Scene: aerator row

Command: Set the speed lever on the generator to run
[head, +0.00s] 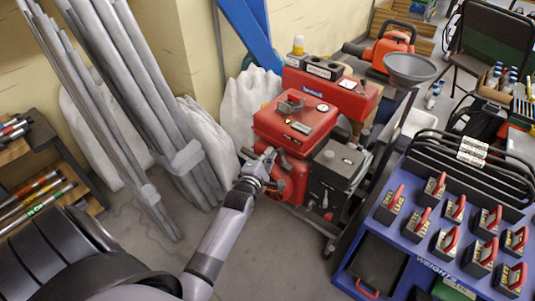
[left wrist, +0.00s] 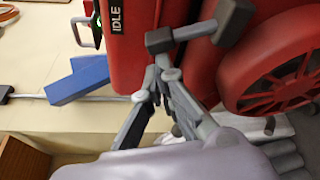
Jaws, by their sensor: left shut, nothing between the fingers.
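The red generator (head: 293,125) stands on the floor by the wall in the head view. Its red side fills much of the left wrist view, with a black IDLE label (left wrist: 117,16) at the top. A grey lever (left wrist: 195,30) with dark blocks at both ends crosses the red surface in the left wrist view. My left gripper (head: 264,160) is at the generator's left side. In the left wrist view its fingertips (left wrist: 162,66) meet, empty, right beside the lever's left block; I cannot tell whether they touch. No RUN label shows. My right gripper is not in view.
A blue cart (head: 415,262) with several red-handled blocks stands at the right. Long grey wrapped tubes (head: 135,95) lean at the left, near my left arm. A grey funnel (head: 410,66) sits behind the generator. Some floor is clear in front of the generator.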

